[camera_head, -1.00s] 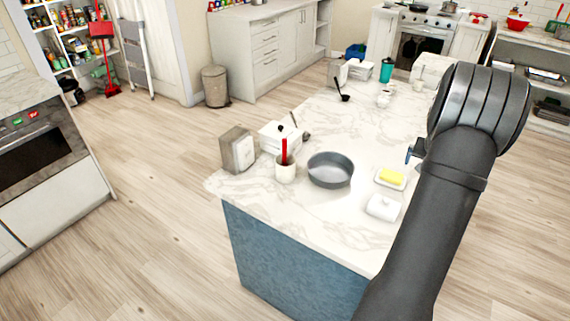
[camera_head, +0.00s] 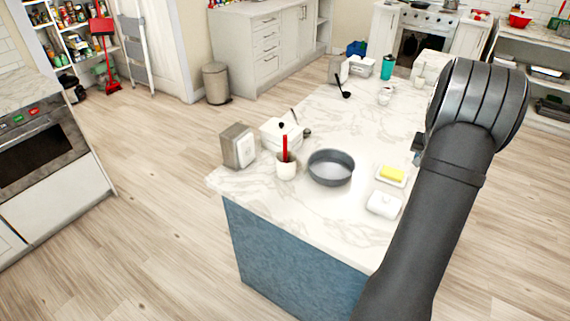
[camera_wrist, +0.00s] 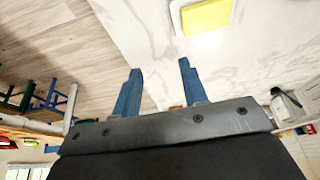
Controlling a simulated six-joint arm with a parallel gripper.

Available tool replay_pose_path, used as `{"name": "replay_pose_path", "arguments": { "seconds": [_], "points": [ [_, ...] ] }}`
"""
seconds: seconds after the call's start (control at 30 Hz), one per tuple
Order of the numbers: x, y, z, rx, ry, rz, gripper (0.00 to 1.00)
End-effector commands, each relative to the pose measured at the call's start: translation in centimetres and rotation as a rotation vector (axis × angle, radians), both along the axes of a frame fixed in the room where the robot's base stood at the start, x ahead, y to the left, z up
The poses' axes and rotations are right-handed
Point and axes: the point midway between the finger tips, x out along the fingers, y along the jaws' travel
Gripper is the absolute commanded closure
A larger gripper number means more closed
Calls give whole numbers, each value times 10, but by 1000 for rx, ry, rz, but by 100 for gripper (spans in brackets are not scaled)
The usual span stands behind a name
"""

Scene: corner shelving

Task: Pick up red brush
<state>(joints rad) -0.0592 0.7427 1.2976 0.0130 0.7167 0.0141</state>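The red brush (camera_head: 285,148) stands upright in a small white cup (camera_head: 286,169) near the island counter's left end, between the napkin holder and the grey pan. Only its red handle shows above the rim; its lower part is hidden in the cup. The wrist view does not show it. My gripper (camera_wrist: 160,67) is open and empty in the wrist view, with two blue fingers apart. It is over the marble counter near the yellow butter, away from the brush. In the head view my arm hides most of it.
A round grey pan (camera_head: 331,168) stands right of the cup. A butter dish with yellow butter (camera_head: 392,174) and its white lid (camera_head: 384,204) lie nearer my arm. A napkin holder (camera_head: 238,146) and a white lidded container (camera_head: 281,133) stand close to the cup.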

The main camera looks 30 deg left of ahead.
Motion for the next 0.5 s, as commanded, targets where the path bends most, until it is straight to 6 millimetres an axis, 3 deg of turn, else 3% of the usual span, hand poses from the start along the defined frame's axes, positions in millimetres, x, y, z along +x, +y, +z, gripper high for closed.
{"name": "replay_pose_path", "arguments": {
  "seconds": [0.27, 0.5],
  "points": [
    [-2, 109, 30, 139, 103, -269, 61],
    [-28, 217, 65, 228, 219, -590, 61]
  ]
}}
